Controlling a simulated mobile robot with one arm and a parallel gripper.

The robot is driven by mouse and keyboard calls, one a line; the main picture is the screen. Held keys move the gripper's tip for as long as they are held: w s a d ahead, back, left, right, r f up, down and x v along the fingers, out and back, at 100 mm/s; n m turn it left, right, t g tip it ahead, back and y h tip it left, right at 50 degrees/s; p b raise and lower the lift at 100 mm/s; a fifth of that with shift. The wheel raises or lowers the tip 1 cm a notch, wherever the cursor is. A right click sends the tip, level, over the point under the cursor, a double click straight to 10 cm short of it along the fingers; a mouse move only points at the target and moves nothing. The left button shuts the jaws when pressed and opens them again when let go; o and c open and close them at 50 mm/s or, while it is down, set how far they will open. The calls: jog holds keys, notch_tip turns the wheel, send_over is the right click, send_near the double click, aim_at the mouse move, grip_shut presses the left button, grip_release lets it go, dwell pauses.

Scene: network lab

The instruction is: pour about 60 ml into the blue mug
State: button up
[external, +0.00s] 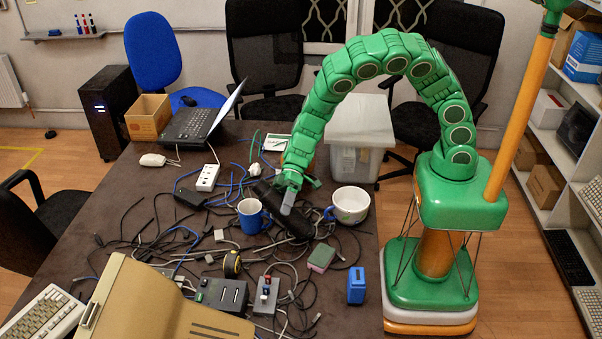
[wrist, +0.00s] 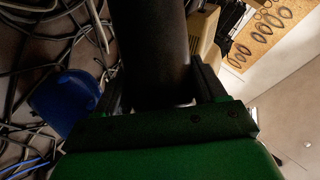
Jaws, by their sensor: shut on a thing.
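The blue mug (external: 252,216) stands upright on the dark table among cables; in the wrist view it shows at the left (wrist: 68,100). My gripper (external: 289,201) is shut on a black cylindrical container (external: 271,199), close to the right of the mug. The container is strongly tilted; it fills the space between the fingers in the wrist view (wrist: 152,50). Its mouth and any liquid cannot be made out, nor can the inside of the mug. I cannot tell whether container and mug touch.
A white mug (external: 349,205) stands right of my gripper. A green-and-pink sponge (external: 321,257) and a small blue box (external: 356,285) lie near the right table edge. Loose cables cover the middle. A laptop (external: 195,125) and white power strip (external: 208,177) are farther back.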

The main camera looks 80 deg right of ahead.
jog(key=shift+s+a+f+m+g+y, duration=0.15)
jog(key=shift+s+f+m+g+y, duration=0.2)
jog(key=shift+f+m+g, duration=0.4)
jog(key=shift+s+m, duration=0.1)
jog(key=shift+m, duration=0.15)
jog(key=shift+s+a+m+g+y, duration=0.1)
jog(key=shift+m+g+y, duration=0.15)
jog(key=shift+m, duration=0.15)
jog(key=shift+w+r+m+g, duration=0.25)
jog(key=shift+r+m+g, duration=0.05)
jog(key=shift+r, duration=0.15)
jog(key=shift+w+d+r+m+y, duration=0.2)
jog(key=shift+r+m+y, duration=0.1)
jog(key=shift+r, duration=0.1)
jog(key=shift+s+a+m+p, duration=0.3)
jog(key=shift+s+p, duration=0.1)
jog(key=shift+s, duration=0.05)
dwell(1.1)
